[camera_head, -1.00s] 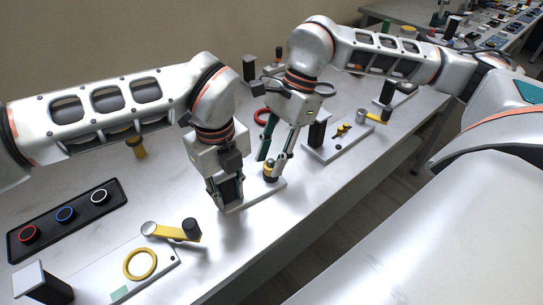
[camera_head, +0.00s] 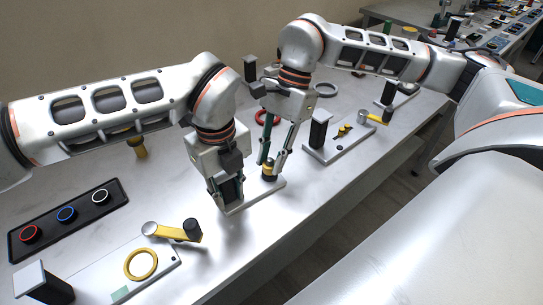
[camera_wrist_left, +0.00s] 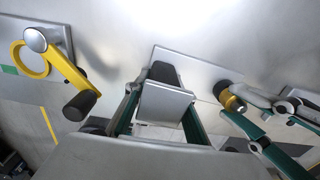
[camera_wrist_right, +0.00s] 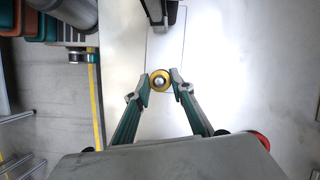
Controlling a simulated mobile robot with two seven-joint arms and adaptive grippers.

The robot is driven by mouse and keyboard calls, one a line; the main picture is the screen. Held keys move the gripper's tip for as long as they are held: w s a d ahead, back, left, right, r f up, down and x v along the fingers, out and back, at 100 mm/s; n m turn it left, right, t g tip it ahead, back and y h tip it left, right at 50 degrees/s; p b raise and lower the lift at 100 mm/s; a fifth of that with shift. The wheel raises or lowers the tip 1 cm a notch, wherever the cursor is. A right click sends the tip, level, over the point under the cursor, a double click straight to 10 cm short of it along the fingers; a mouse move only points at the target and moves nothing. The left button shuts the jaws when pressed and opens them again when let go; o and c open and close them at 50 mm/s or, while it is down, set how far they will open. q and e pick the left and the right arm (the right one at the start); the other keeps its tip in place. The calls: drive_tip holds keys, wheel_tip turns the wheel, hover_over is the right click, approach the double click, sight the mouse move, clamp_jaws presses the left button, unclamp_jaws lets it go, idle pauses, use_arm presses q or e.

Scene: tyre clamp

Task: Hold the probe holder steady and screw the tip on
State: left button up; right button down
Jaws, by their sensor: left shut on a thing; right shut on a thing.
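A dark block with a flat grey top (camera_wrist_left: 165,101) stands at one end of a light base plate (camera_head: 260,196). My left gripper (camera_head: 229,190) is shut on this block, fingers on either side. A yellow round piece with a silver centre (camera_wrist_right: 160,80) stands at the plate's other end; it also shows in the head view (camera_head: 269,169) and left wrist view (camera_wrist_left: 234,100). My right gripper (camera_wrist_right: 161,79) is shut on the yellow piece from above. I cannot tell which piece is the probe holder and which the tip. The contact below the yellow piece is hidden.
A fixture with a yellow lever (camera_head: 172,232) and a yellow ring (camera_head: 141,264) lies at front left. A black tray (camera_head: 67,216) holds red, blue and white rings. Another fixture plate (camera_head: 333,150) stands to the right. The table's front edge is close.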

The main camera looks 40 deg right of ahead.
use_arm(q)
drive_tip(key=shift+d, duration=0.1)
use_arm(e)
drive_tip(key=m+t, duration=0.1)
drive_tip(key=m, duration=0.2)
drive_tip(key=shift+s, duration=0.15)
drive_tip(key=m+t, duration=0.1)
drive_tip(key=m, duration=0.3)
drive_tip(key=shift+s+a+t, duration=0.1)
drive_tip(key=shift+s+t, duration=0.05)
drive_tip(key=shift+t, duration=0.25)
drive_tip(key=shift+s+m+t, duration=0.1)
drive_tip(key=shift+m+t, duration=0.2)
drive_tip(key=shift+m, duration=0.6)
use_arm(q)
drive_tip(key=shift+r, duration=0.1)
use_arm(e)
drive_tip(key=shift+a+m+t+h, duration=0.1)
drive_tip(key=shift+m+t+h, duration=0.35)
drive_tip(key=shift+m, duration=0.85)
